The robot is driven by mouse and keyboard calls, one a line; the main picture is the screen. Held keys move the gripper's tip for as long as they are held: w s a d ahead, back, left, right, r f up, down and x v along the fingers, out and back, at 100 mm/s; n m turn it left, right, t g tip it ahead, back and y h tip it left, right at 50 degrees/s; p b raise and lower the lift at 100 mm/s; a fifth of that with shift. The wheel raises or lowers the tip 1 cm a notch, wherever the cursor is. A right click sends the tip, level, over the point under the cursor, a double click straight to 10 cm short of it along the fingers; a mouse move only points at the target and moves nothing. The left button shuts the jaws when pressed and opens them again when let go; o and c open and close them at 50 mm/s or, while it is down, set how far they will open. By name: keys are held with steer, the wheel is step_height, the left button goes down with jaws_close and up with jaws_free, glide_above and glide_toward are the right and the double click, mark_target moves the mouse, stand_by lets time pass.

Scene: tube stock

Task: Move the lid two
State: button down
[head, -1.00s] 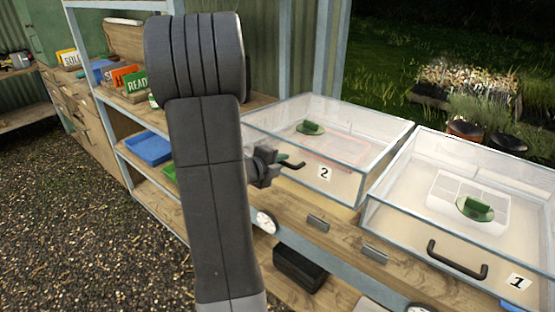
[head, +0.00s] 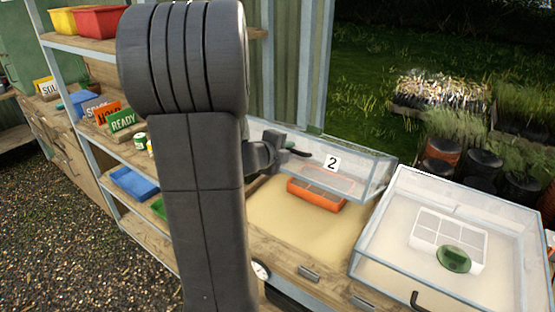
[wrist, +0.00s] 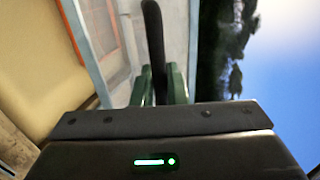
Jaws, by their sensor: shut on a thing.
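Lid two (head: 362,172) is a clear, grey-framed cover with a white "2" label (head: 332,163). It stands tilted up, its front edge raised off the sandy bed (head: 285,222). My gripper (head: 290,148) is at the lid's front, left of the label. In the wrist view its green fingers (wrist: 158,85) are shut on the lid's black handle (wrist: 153,45). The left part of the lid is hidden behind my arm in the head view.
An orange tray (head: 317,195) lies on the uncovered bed. Lid one (head: 390,230) is closed at the right, with a green disc (head: 454,259) and a white divided tray (head: 432,231) showing. Shelves with signs (head: 122,120) and bins stand at the left.

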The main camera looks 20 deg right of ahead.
steer(key=w+d+r, duration=0.1)
steer(key=r, duration=0.1)
steer(key=w+d+r, duration=0.1)
steer(key=d+r, duration=0.1)
steer(key=r, duration=0.1)
steer(key=w+d+r+p, duration=0.1)
steer(key=w+d+r, duration=0.1)
steer(key=r, duration=0.1)
steer(key=shift+w+d, duration=0.1)
steer(key=shift+d, duration=0.1)
steer(key=c, duration=1.5)
jaws_free()
steer(key=shift+c, duration=0.2)
steer(key=v, duration=1.3)
steer(key=shift+s+a+b, duration=0.25)
steer(key=shift+a+b, duration=0.1)
steer(key=shift+b, duration=0.05)
steer(key=x, duration=1.4)
steer(key=shift+p, duration=0.4)
